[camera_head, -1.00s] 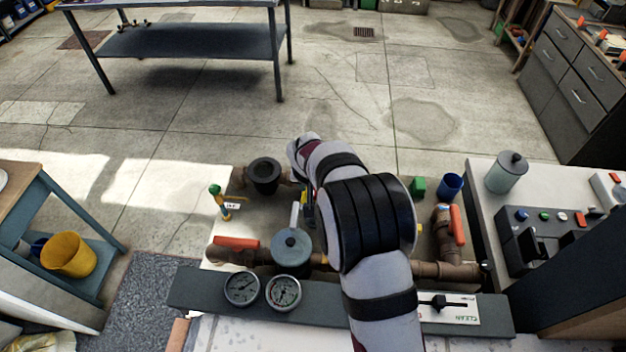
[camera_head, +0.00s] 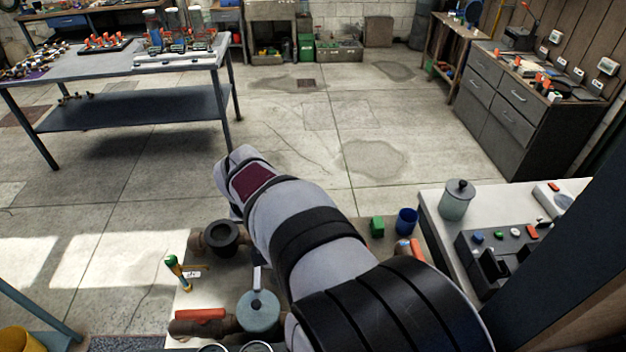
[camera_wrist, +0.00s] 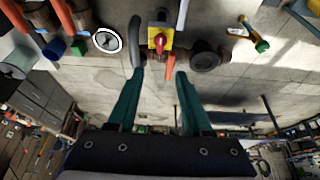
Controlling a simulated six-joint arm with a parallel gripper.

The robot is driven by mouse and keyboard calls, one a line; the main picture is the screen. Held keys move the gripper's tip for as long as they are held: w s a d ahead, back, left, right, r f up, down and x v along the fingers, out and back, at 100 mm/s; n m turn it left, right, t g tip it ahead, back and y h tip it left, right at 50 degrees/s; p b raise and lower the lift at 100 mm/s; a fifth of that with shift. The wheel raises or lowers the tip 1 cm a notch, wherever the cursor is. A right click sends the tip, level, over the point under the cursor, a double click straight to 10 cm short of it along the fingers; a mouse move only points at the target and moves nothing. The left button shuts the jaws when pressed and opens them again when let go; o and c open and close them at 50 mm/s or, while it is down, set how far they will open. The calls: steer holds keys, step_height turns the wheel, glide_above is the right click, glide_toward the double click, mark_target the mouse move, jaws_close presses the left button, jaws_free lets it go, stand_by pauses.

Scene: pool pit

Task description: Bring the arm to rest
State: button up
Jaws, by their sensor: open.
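My gripper (camera_wrist: 157,82) shows in the wrist view with its two green fingers apart and nothing between them. In the head view my arm rises from the lower right over the pipework and its bent end hides the gripper. Beyond the fingers in the wrist view is a red knob on a yellow plate (camera_wrist: 160,38), apart from them. A dark round pipe opening (camera_wrist: 205,58) lies to the right of the fingers, and a white-faced round gauge (camera_wrist: 107,40) to the left.
A green block (camera_head: 377,227) and blue cup (camera_head: 406,222) stand to the right. A canister (camera_head: 456,200) stands on the counter.

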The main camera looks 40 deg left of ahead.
steer(key=w+d+r+m, duration=0.1)
steer(key=d, duration=0.3)
steer(key=w+d+r+m+h, duration=0.1)
steer(key=w+d, duration=0.1)
steer(key=d, duration=0.3)
steer(key=w+d+r+m, duration=0.1)
steer(key=w+d, duration=0.1)
steer(key=d, duration=0.3)
steer(key=shift+w+d+r+m, duration=0.15)
steer(key=shift+d+r+m, duration=0.05)
steer(key=shift+r+m, duration=0.1)
steer(key=s+d+r+m+g+h, duration=0.1)
steer(key=s+d+m, duration=0.3)
steer(key=d, duration=0.7)
steer(key=s+d+m+g, duration=0.1)
steer(key=s+d+m, duration=0.25)
steer(key=d, duration=0.85)
steer(key=s+d+f+m+g, duration=0.1)
steer(key=s+d+m, duration=0.2)
steer(key=s, duration=0.6)
steer(key=shift+d+f+y, duration=0.3)
steer(key=shift+d+y, duration=0.1)
steer(key=shift+d, duration=0.15)
steer(key=shift+w, duration=0.1)
